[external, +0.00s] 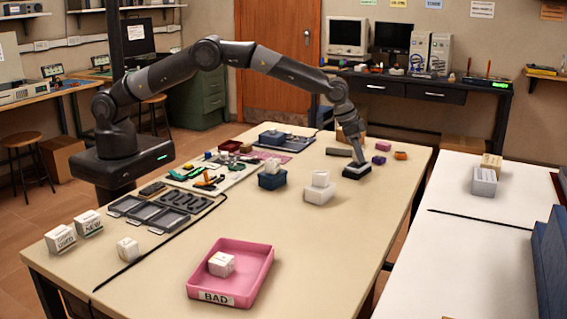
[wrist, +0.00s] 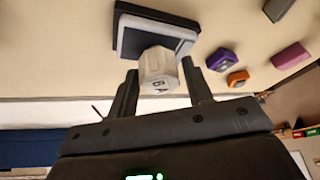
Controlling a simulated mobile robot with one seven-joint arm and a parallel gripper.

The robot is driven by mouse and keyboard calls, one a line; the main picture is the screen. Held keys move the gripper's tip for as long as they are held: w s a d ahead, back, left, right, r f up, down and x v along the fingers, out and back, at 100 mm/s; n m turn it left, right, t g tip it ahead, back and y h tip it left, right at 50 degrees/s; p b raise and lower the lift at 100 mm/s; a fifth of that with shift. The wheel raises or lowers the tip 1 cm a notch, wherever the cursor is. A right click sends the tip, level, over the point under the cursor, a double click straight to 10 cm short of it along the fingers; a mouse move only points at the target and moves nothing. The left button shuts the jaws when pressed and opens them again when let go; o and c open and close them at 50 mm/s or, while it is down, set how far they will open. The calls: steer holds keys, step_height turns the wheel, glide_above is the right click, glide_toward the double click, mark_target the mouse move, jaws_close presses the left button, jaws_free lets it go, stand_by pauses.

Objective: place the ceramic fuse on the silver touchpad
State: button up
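The ceramic fuse (wrist: 158,72) is a white faceted block with dark marks on its end. In the wrist view it sits between the two fingers of my gripper (wrist: 160,72), which are close against its sides; my gripper appears shut on it. The touchpad (wrist: 139,38), a silver-grey slab with a pale edge on a black base, lies just past the fuse. Whether the fuse touches the pad is hard to tell. In the external view my gripper (external: 354,152) is low over the black-based pad (external: 357,172) at the table's far right, and the fuse is not clearly visible.
Purple (external: 379,160) and orange (external: 400,155) blocks lie right of the pad. A pink BAD tray (external: 203,271) is at the front. The table's right edge is near; its front-right surface is clear.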

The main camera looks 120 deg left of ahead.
steer(key=shift+o, duration=0.9)
steer(key=shift+r, duration=0.15)
steer(key=v, duration=1.2)
steer(key=s+d+r+m+h, duration=0.1)
steer(key=s+d+r, duration=0.75)
steer(key=s, duration=0.25)
steer(key=s+d+r+m, duration=0.1)
steer(key=s+d+r, duration=0.6)
steer(key=s+r, duration=0.35)
steer(key=s+d+f+m, duration=0.1)
steer(key=s+d+f, duration=0.2)
steer(key=s, duration=1.2)
steer(key=s+d+f+m+t, duration=0.1)
steer(key=s+d+f, duration=0.2)
steer(key=s, duration=1.2)
steer(key=d, duration=0.3)
steer(key=shift+s+d+f+m+h, duration=0.2)
steer(key=shift+s+d+m+h, duration=0.1)
steer(key=shift+s+d+h, duration=0.1)
